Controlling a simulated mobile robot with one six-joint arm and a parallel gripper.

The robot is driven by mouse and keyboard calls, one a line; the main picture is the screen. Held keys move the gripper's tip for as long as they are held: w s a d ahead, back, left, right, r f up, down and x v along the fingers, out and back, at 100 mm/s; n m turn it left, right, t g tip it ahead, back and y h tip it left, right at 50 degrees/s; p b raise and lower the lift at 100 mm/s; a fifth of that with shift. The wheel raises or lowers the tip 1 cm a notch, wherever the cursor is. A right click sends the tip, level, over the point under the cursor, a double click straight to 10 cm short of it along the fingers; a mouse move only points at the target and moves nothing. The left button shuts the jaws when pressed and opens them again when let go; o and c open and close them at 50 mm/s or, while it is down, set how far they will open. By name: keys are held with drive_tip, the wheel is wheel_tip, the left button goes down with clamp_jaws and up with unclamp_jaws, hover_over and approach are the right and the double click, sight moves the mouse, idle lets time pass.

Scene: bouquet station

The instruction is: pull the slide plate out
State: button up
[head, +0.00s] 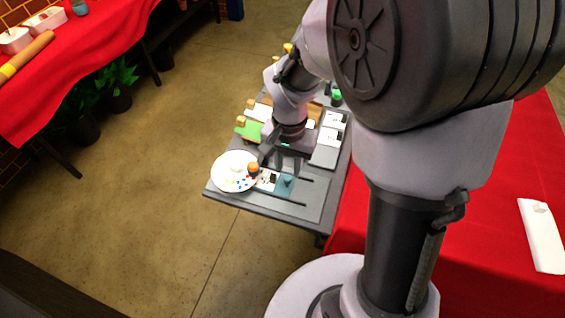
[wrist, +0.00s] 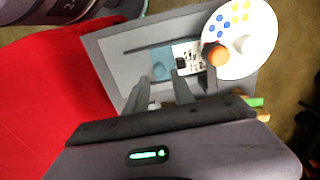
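The slide plate seems to be the small teal plate (head: 286,184) with a raised knob, lying on the grey board near the table's front end. It also shows in the wrist view (wrist: 161,63), beside a white panel with black marks (wrist: 187,57). A dark rail runs along each side of this strip. My gripper (head: 272,161) is above the board, just behind the plate and panel in the head view. In the wrist view its two fingers (wrist: 160,82) are apart, with nothing visible between them. Whether they touch anything is unclear.
White panels (head: 326,145) and a green piece (head: 249,131) stand farther back. A red-covered table (head: 510,190) is on the right. Open floor lies left.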

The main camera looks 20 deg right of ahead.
sight(289, 176)
wheel_tip(289, 176, down, 5)
drive_tip(key=shift+f+b, duration=0.15)
drive_tip(key=shift+b, duration=0.65)
drive_tip(key=shift+c, duration=0.2)
clamp_jaws()
idle(0.6)
